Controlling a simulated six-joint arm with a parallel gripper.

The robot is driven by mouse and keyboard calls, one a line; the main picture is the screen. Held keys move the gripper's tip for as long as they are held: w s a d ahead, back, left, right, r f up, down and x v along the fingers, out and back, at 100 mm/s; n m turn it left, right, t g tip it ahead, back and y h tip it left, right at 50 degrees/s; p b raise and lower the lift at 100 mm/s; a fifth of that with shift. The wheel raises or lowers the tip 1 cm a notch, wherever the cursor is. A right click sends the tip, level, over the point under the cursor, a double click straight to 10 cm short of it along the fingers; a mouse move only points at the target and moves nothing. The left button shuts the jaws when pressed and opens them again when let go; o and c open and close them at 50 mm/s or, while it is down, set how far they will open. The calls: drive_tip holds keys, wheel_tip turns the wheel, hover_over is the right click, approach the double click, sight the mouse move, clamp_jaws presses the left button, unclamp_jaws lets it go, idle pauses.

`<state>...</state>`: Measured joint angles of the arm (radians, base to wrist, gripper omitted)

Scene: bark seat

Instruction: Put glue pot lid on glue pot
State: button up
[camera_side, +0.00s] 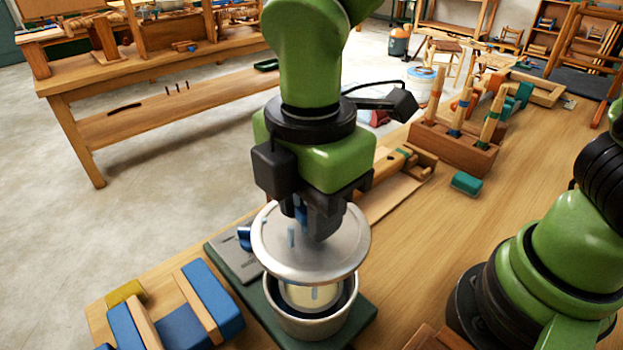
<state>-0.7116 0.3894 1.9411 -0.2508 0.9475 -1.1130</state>
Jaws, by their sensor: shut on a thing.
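The glue pot (309,326) is a round, light grey pot with a dark inner ring and pale contents. It stands on a dark green board at the bottom middle of the side view. The glue pot lid (344,258) is a wide silver disc. My gripper (318,230) points down and is shut on the lid's top; the fingertips and the grip are partly hidden. The lid is above the pot and looks a little tilted. The pot's front opening shows below the lid's near edge, so the lid appears apart from the rim.
Blue and wooden blocks (210,300) lie left of the pot. A grey plate (236,262) lies on the green board (362,318). A wooden rack with upright handled tools (455,140) and a teal block (467,183) stand behind right.

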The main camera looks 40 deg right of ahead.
drive_tip(key=shift+f, duration=3.4)
drive_tip(key=shift+f, duration=0.55)
drive_tip(key=o, duration=1.3)
drive_tip(key=shift+r, duration=3.5)
